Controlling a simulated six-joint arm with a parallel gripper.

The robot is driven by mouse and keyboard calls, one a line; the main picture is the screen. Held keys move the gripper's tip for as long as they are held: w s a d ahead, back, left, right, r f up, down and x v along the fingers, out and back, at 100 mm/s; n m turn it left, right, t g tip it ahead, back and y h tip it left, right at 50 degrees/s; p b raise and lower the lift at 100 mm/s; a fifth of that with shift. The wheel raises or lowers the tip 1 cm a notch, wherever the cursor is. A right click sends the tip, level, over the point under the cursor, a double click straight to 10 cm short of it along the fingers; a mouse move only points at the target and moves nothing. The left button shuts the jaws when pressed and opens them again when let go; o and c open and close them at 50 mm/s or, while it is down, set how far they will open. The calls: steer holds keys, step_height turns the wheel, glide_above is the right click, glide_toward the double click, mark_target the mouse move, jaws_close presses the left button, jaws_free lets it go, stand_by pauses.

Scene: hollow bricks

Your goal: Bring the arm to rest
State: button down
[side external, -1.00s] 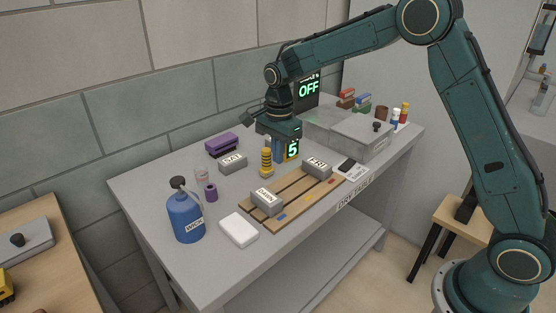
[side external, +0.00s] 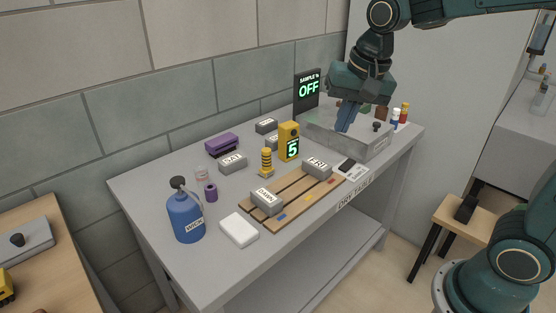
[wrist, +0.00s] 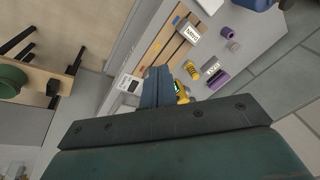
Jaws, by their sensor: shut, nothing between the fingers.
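My gripper (side external: 345,118) is shut and empty, with its blue fingers together. It is raised above the right part of the grey table (side external: 150,198), in front of the lidded grey box (side external: 368,142) in the side view. In the wrist view the shut fingers (wrist: 158,82) point toward the table, and the wooden rack (wrist: 172,40) shows beyond them. Two grey labelled bricks, one at the rack's front (side external: 266,203) and one at its back (side external: 318,168), sit on the slatted rack. Other grey bricks (side external: 233,163) stand on the table behind it.
A yellow display reading 5 (side external: 289,142) and a yellow ringed post (side external: 266,163) stand mid-table. A dark OFF sign (side external: 308,92) stands at the back. A blue bottle (side external: 186,212) and white block (side external: 239,230) are at left. A stool (side external: 465,215) stands right.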

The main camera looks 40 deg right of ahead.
steer(key=s+n+t, duration=0.2)
steer(key=s+n, duration=0.6)
steer(key=s, duration=0.8)
steer(key=shift+s+d+f, duration=0.2)
steer(key=shift+d+f, duration=0.05)
steer(key=shift+f, duration=0.05)
